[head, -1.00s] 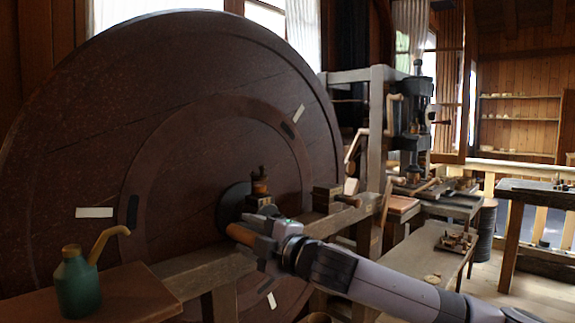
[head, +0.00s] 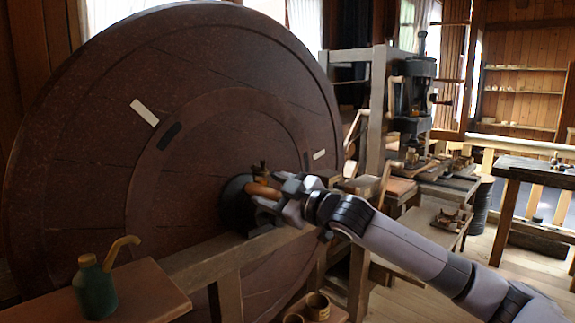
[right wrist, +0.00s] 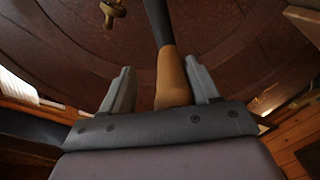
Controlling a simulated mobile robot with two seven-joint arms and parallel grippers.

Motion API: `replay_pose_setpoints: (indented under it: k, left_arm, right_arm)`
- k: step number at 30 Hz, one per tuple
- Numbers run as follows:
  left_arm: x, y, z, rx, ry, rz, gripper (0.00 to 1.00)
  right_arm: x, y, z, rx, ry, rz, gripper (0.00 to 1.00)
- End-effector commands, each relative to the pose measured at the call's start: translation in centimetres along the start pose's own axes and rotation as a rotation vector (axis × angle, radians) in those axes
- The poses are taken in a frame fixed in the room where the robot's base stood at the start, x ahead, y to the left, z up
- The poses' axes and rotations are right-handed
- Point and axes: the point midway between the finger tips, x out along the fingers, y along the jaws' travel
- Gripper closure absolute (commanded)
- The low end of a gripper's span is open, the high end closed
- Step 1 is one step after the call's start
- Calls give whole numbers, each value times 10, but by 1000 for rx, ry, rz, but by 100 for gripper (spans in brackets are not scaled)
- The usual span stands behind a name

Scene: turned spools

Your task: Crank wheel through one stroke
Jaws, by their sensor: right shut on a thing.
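The large dark red-brown wheel (head: 80,170) stands upright and fills the left of the head view. It bears pale marks, one at its upper left (head: 145,112). Its crank has a wooden handle (head: 262,190) in front of the dark hub (head: 236,205). My right gripper (head: 270,198) is shut on this handle, with its arm coming from the lower right. In the right wrist view the wooden handle (right wrist: 171,75) lies between the two grey fingers (right wrist: 160,88), and a dark crank arm (right wrist: 158,22) runs on from it. My left gripper is not in view.
A wooden beam (head: 190,267) crosses in front of the wheel. A green oil can (head: 95,290) stands on a wooden shelf (head: 150,292) at lower left. Small wooden cups (head: 317,306) sit below my arm. A bench with a dark press (head: 417,95) stands behind on the right.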

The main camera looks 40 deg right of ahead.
Motion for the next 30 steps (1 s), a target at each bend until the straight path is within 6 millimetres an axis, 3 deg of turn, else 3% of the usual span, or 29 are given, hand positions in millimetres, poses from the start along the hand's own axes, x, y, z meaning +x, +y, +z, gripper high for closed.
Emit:
replay_pose_setpoints:
  k: [1, 12, 30]
  left_arm:
    - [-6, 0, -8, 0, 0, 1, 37]
    - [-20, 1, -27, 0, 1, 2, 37]
    - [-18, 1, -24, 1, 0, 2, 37]
  right_arm:
    - [-1, 17, -8, 29, 6, 17, 53]
    - [-1, 45, 2, 252, 4, 12, 53]
    - [0, 45, 6, 323, 3, -5, 53]
